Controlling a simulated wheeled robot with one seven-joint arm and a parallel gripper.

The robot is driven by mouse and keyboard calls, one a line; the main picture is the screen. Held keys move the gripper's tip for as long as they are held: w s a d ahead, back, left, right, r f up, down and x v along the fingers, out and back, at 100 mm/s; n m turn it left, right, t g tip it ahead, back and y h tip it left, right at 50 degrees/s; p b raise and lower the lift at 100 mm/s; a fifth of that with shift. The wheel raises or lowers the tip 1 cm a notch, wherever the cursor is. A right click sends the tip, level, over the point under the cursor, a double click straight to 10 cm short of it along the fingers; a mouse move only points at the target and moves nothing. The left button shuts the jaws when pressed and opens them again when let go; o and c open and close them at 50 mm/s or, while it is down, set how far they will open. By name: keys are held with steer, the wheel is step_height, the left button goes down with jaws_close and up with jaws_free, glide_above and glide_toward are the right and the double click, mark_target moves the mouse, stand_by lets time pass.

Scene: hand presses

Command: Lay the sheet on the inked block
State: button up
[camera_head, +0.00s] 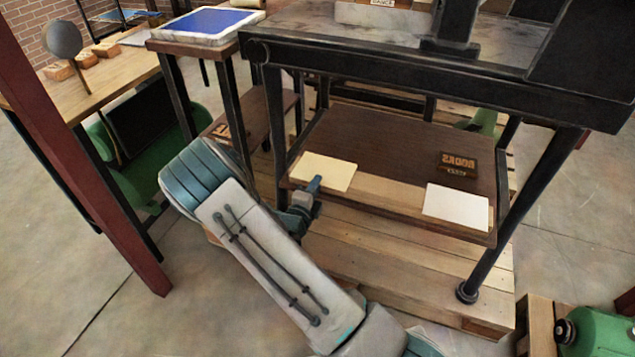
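A cream sheet (325,172) lies flat at the left front of the brown lower shelf (390,150) under the press. A white sheet (456,207) lies flat at the right front of that shelf. A small dark block (458,164) with raised tan lettering lies behind the white sheet; I cannot tell whether its face is inked.
The black press frame (430,70) stands over the shelf, with legs on both sides. A blue-topped slab (208,22) sits on a stand at the back left. A wooden table (95,85) is at the far left, behind a red post (85,150). Green machinery (600,335) is at lower right.

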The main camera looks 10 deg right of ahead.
steer(key=shift+c, duration=0.4)
jaws_close()
steer(key=shift+r, duration=0.1)
step_height(320, 180, up, 3)
steer(key=p, duration=0.3)
steer(key=shift+p, duration=0.4)
